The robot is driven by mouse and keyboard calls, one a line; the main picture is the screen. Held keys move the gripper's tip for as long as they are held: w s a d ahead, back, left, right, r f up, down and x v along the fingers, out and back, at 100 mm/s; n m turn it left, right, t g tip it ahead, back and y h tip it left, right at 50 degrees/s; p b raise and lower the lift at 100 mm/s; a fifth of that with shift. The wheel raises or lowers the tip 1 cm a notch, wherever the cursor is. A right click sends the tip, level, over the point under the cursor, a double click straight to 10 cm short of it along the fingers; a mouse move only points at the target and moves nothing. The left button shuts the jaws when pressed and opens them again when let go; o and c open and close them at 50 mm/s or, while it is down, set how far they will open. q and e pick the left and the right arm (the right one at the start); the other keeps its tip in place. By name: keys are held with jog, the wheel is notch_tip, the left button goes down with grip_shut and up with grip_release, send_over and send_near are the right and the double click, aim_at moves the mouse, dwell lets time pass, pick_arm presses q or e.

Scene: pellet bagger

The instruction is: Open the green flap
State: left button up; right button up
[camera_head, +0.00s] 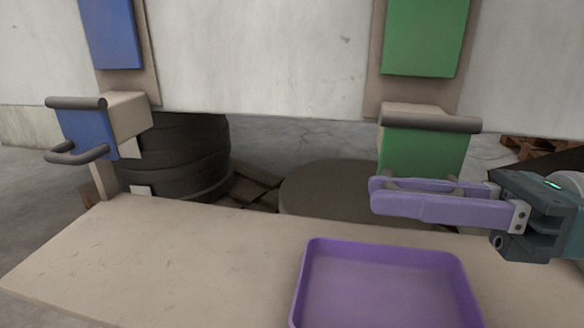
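The green flap (423,150) hangs on the front of a beige spout, below a dark horizontal bar, and looks closed. Its lower handle (420,184) is mostly hidden by the purple fingers of my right gripper (374,192). That gripper reaches in from the right, with its fingers pointing left, one nearer and one farther. Parts of the handle show between the fingers. I cannot tell whether they press on it. My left gripper is out of view.
A blue flap (88,132) with a dark handle is on a second spout at left. A purple tray (455,262) stands on the beige table (150,250) below the green flap. Dark stacked rings (185,155) stand behind. The table's left part is clear.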

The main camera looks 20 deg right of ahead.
jog(key=shift+x, duration=0.8)
grip_shut()
dwell(0.9)
